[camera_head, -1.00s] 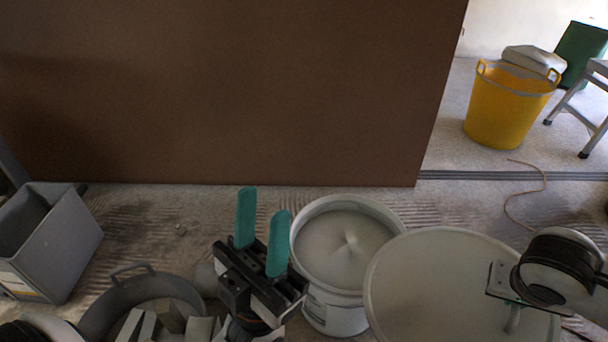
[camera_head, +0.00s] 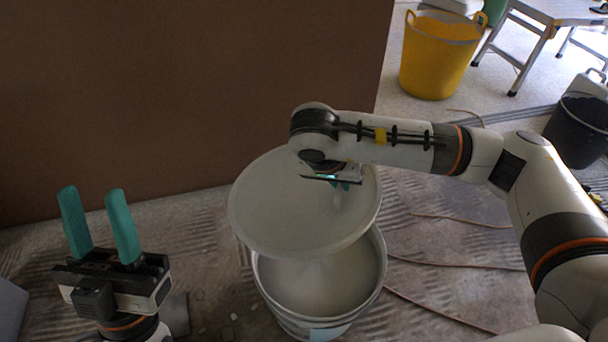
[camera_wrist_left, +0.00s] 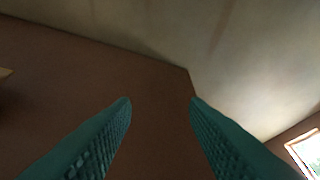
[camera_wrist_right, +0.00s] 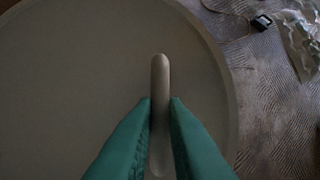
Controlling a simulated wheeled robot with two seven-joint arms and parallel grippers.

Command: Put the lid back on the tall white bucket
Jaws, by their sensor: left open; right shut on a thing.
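The tall white bucket (camera_head: 318,285) stands open on the floor in the head view, with pale smooth contents inside. The round off-white lid (camera_head: 275,215) hangs above it, over its back and left part, and hides the far rim. My right gripper (camera_head: 340,183) is shut on the lid's handle, which shows as an upright bar (camera_wrist_right: 160,100) between its fingers in the right wrist view. My left gripper (camera_head: 98,225) is open and empty, fingers pointing up, to the left of the bucket.
A large brown panel (camera_head: 180,90) stands behind the bucket. A yellow tub (camera_head: 436,58) and a metal step stool (camera_head: 545,15) are at the back right, with a black bucket (camera_head: 580,130) at right. A cord (camera_head: 450,262) lies on the floor right of the bucket.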

